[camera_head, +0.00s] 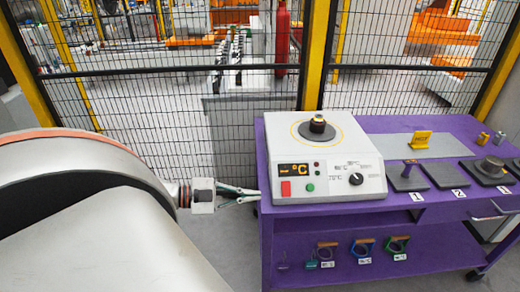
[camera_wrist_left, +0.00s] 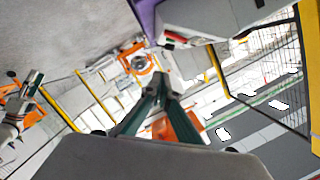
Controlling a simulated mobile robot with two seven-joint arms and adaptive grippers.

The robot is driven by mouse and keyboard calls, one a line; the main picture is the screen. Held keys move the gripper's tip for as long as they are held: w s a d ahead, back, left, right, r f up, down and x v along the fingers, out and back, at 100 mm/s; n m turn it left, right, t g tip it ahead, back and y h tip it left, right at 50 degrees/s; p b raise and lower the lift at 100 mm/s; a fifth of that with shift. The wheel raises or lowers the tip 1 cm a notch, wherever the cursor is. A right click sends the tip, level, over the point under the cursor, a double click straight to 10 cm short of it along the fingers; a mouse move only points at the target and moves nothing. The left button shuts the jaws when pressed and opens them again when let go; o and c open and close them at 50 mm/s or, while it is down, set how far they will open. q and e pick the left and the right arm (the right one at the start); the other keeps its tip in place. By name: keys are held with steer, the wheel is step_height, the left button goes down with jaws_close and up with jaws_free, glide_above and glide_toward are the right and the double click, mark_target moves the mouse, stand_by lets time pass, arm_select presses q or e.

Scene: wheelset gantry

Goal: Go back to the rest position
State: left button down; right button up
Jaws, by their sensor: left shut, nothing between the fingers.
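My left gripper (camera_head: 254,193) comes in from the left in the head view, at the end of my large pale arm. It is shut and empty, with its fingertips close to the left side of the purple cart (camera_head: 262,160), by the heating unit's lower left corner. I cannot tell whether the tips touch it. In the left wrist view, the fingers (camera_wrist_left: 161,82) converge with nothing between them. My right gripper is not in view.
On the cart stand a white heating unit (camera_head: 335,135) with a dark ring part (camera_head: 317,125), a yellow block (camera_head: 421,140) and several dark pads. Small tools hang on its front. A mesh fence (camera_head: 150,110) with yellow posts stands behind. Grey floor shows left of the cart.

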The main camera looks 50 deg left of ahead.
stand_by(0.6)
arm_select(q)
steer(key=s+d+f+n+g+y, duration=0.1)
steer(key=s+d+f+n+y, duration=0.1)
steer(key=d+f, duration=0.5)
steer(key=s+d+f+n+g+y, duration=0.1)
steer(key=d+f+n, duration=0.3)
steer(key=d+f, duration=0.4)
steer(key=s+d+f+n+y, duration=0.2)
steer(key=s+d+f+n, duration=0.1)
steer(key=d+f, duration=0.4)
steer(key=shift+d+f+n+g+y, duration=0.3)
steer(key=shift+d+f+n+g, duration=0.1)
steer(key=shift+d+n, duration=0.25)
